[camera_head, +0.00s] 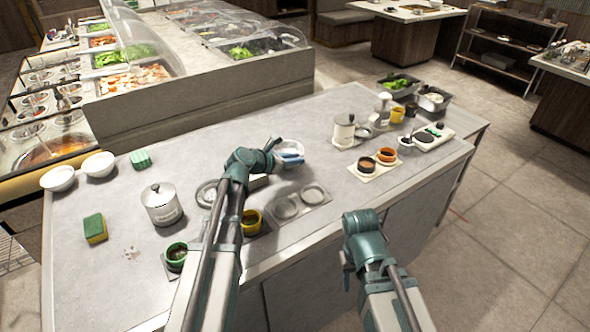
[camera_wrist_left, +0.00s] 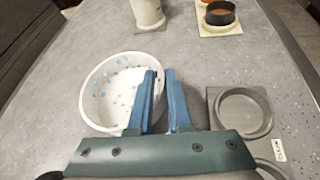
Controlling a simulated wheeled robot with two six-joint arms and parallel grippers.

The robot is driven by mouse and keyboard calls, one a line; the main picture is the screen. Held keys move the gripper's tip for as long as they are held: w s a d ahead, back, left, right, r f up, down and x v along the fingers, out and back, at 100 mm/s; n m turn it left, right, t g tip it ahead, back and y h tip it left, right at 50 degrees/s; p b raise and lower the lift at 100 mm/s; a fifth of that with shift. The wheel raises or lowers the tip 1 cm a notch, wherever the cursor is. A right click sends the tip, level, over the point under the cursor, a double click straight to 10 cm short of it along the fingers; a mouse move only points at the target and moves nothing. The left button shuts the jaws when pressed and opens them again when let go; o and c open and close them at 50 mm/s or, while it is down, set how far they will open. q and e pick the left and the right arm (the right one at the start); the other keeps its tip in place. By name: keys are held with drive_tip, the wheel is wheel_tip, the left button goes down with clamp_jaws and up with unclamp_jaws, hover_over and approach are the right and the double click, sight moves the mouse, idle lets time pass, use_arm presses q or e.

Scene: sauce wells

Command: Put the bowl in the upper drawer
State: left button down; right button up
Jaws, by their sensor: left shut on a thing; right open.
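A white bowl with blue specks (camera_wrist_left: 112,92) is on the grey counter. In the head view it shows beyond my left gripper, partly covered by it (camera_head: 287,146). My left gripper (camera_head: 291,159) is shut on the bowl's rim; in the left wrist view its blue fingers (camera_wrist_left: 164,98) straddle the right side of the wall, one inside and one outside. I cannot tell whether the bowl is lifted. My right gripper (camera_head: 347,278) is open and empty, in front of the counter's front edge. No open drawer shows; the counter front is partly hidden by my arms.
A grey tray with round wells (camera_head: 316,195) lies just right of the left gripper. A white lidded pot (camera_head: 162,207), a sponge (camera_head: 95,229) and two white bowls (camera_head: 98,164) stand left. Another pot (camera_head: 343,133) and a sauce-cup board (camera_head: 366,170) stand right.

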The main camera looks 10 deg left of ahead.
use_arm(q)
drive_tip(key=shift+f+b, duration=1.05)
drive_tip(key=shift+f, duration=0.5)
drive_tip(key=c, duration=0.8)
unclamp_jaws()
drive_tip(key=shift+r, duration=0.1)
use_arm(e)
wheel_tip(320, 180, down, 3)
drive_tip(key=shift+r, duration=0.1)
use_arm(q)
drive_tip(key=shift+r, duration=0.1)
use_arm(e)
drive_tip(key=shift+r, duration=0.1)
use_arm(q)
drive_tip(key=shift+s+a+r+p, duration=0.2)
drive_tip(key=shift+s+p, duration=0.1)
drive_tip(key=shift+p, duration=0.1)
use_arm(e)
wheel_tip(320, 180, up, 5)
drive_tip(key=p, duration=0.4)
use_arm(q)
drive_tip(key=shift+p+v, duration=0.35)
drive_tip(key=shift+v, duration=5.25)
